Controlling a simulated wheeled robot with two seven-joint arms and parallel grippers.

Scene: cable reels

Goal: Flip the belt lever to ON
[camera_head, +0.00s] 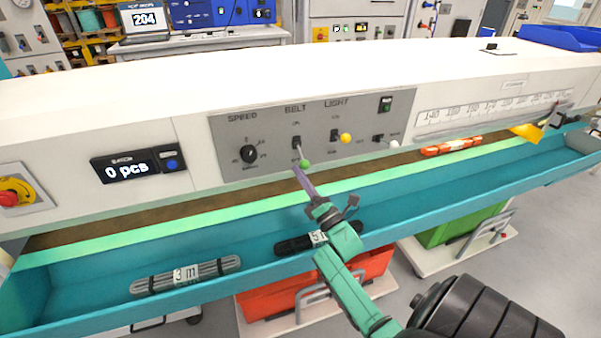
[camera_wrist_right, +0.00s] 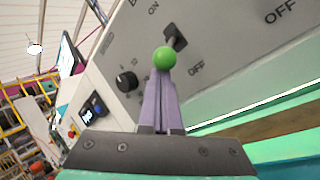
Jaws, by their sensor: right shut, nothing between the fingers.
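The belt lever (camera_head: 297,146) sits on the grey control panel (camera_head: 232,137) under the label BELT. Its green knob (camera_head: 305,163) hangs below the pivot, toward the OFF side. In the right wrist view the green knob (camera_wrist_right: 164,59) is in front of the black pivot slot, with ON printed above and OFF below. My right gripper (camera_head: 298,171) is shut and empty, its purple fingertips just under the knob. In the wrist view the fingers (camera_wrist_right: 161,95) point at the knob; I cannot tell if they touch it. My left gripper is not in view.
A speed dial (camera_head: 249,154) is left of the lever; a yellow-knobbed light lever (camera_head: 346,138) and a white-knobbed switch (camera_head: 394,143) are right. Below, the teal trough (camera_head: 95,282) holds a grey cable bundle (camera_head: 186,275) and a black one (camera_head: 292,245). An orange bundle (camera_head: 451,146) lies further right.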

